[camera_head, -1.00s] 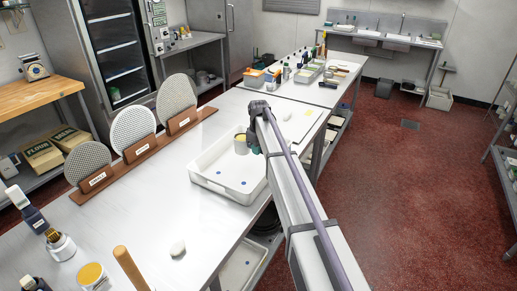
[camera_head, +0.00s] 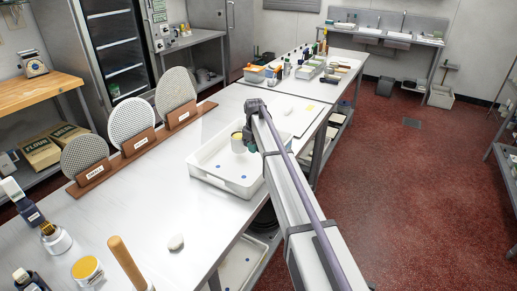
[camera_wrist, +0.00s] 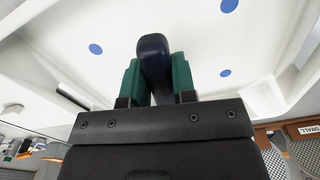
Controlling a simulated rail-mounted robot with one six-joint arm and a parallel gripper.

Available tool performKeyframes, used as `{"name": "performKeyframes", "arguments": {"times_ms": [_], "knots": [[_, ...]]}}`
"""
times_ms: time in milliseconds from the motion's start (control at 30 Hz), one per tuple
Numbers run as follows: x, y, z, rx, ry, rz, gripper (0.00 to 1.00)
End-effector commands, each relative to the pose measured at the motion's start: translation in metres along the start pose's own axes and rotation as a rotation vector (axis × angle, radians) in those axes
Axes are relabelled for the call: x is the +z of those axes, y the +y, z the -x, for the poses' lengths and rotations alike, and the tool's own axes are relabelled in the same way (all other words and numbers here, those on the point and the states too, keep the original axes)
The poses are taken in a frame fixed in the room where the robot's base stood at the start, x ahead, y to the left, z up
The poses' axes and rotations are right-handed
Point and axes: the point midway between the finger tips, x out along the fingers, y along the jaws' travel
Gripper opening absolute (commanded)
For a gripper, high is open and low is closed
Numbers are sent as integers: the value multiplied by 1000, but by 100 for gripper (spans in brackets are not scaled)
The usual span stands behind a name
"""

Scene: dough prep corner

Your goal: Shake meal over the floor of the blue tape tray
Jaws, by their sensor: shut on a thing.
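The white tray (camera_head: 205,180) with round blue tape dots on its floor sits on the steel table. My gripper (camera_head: 250,143) is over the tray, shut on the shaker (camera_head: 237,144), a pale cup with a yellowish top. The shaker looks tilted in the head view and is above the tray floor. In the wrist view the dark blue handle (camera_wrist: 153,52) is held between the green finger pads, and the tray floor with several blue dots shows behind. The shaker's cup is hidden there. I cannot make out any meal on the tray floor.
A wooden rack (camera_head: 140,145) holds round sieves behind the tray. A jar with a yellow top (camera_head: 87,268), a wooden-handled tool (camera_head: 125,258) and a small white lump (camera_head: 176,242) are at the near end. A pale board (camera_head: 288,114) lies beyond the tray.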

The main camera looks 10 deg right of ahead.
Motion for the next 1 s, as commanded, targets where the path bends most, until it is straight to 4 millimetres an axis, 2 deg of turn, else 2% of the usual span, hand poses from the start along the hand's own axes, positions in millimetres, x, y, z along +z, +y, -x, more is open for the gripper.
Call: {"name": "performKeyframes", "arguments": {"times_ms": [100, 200, 433, 533, 833, 1000], "knots": [[-3, 0, 0, 0, 0, -1, 0], [1, 0, 0, 0, 0, -1, 0], [40, -2, 0, 0, 0, -3, 0], [48, -1, 0, 0, 0, 0, 0], [44, 0, 0, 0, 0, 0, 0], [16, 1, 0, 0, 0, 1, 0]]}}
